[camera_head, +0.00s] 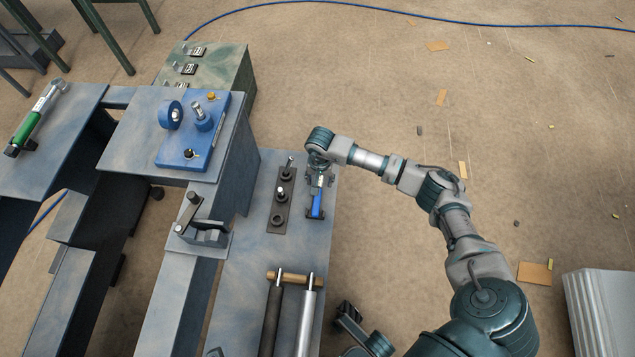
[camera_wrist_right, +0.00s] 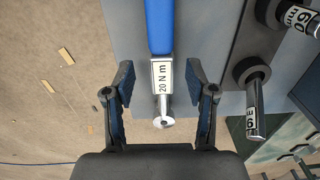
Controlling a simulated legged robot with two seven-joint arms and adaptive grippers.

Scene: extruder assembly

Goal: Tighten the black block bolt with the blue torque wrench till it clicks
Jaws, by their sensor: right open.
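The blue torque wrench (camera_head: 317,204) lies on the grey-blue table, to the right of a dark socket rack. In the right wrist view, the wrench's blue handle (camera_wrist_right: 158,25), its "20 N m" label and its round metal end show. My right gripper (camera_head: 319,182) is over the wrench. In the wrist view my right gripper (camera_wrist_right: 160,78) is open, with its fingers on either side of the labelled part and a gap on each side. A dark block (camera_head: 205,232) with a lever-like piece sits on the stand to the left; I cannot make out its bolt.
The socket rack (camera_head: 281,212) is close beside the wrench. A blue plate (camera_head: 178,158) with fittings is on the raised stand. A green-handled wrench (camera_head: 32,122) lies at far left. Two rods (camera_head: 305,310) rest near the front. Open floor lies to the right.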

